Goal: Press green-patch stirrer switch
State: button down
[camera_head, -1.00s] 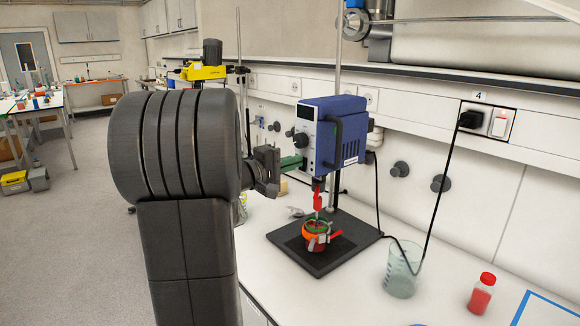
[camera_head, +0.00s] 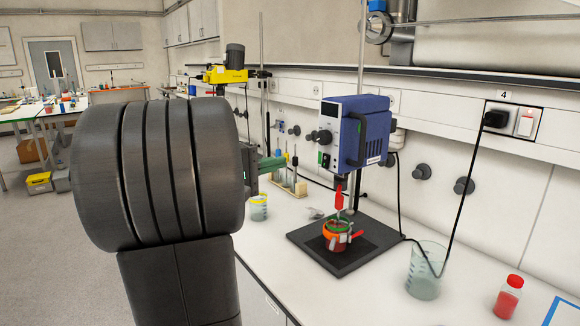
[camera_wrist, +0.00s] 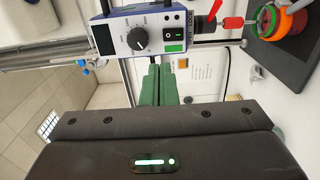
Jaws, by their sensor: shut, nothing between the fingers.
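The blue stirrer (camera_head: 368,130) hangs on a stand over a black base. Its white front panel carries a black knob, which also shows in the wrist view (camera_wrist: 139,39). Beside the knob are a small black switch (camera_wrist: 172,32) and a green patch (camera_wrist: 172,47), which also shows in the head view (camera_head: 326,160). I cannot tell the switch's position. My gripper (camera_head: 283,162) has green fingers, shut and empty, left of the panel with a gap between. In the wrist view the fingers (camera_wrist: 157,68) point toward the panel, near the green patch.
A red-and-green banded vessel (camera_head: 337,240) stands on the black base (camera_head: 305,233) under a red shaft piece (camera_head: 339,200). A beaker (camera_head: 426,270) and red bottle (camera_head: 508,297) stand to the right. A rack of tubes (camera_head: 293,184) and another beaker (camera_head: 259,207) are behind my gripper.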

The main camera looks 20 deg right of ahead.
jog(key=shift+s+a, duration=0.2)
jog(key=shift+a, duration=0.5)
jog(key=shift+d, duration=0.1)
